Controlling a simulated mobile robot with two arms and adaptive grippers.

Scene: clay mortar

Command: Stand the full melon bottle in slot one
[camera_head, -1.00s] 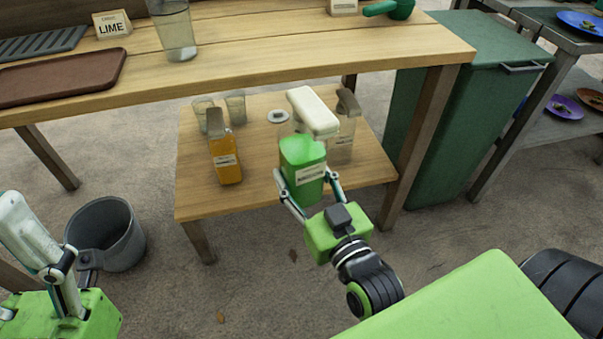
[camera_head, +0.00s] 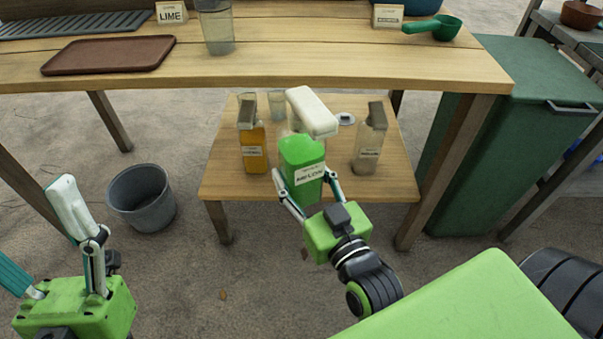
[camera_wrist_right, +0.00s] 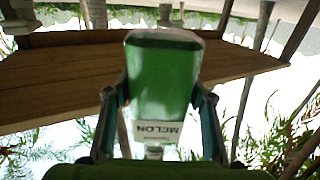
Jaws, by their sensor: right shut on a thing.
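The melon bottle (camera_head: 300,165) is filled with green and has a white top and a label reading MELON. My right gripper (camera_head: 307,192) is shut on its lower body and holds it upright in front of the lower shelf (camera_head: 330,190). In the right wrist view the green bottle (camera_wrist_right: 163,80) sits between both fingers, its label upside down. My left gripper (camera_head: 45,243) is at the lower left, empty, its fingers spread apart. No slot marked one is readable in these views.
On the lower shelf stand an orange bottle (camera_head: 253,148), a pale bottle (camera_head: 369,145) and clear cups. The table above holds a LIME card (camera_head: 171,12), brown tray (camera_head: 110,55), clear vessel (camera_head: 215,30) and green scoop (camera_head: 433,27). A grey bucket (camera_head: 142,198) and green bin (camera_head: 480,140) flank the shelf.

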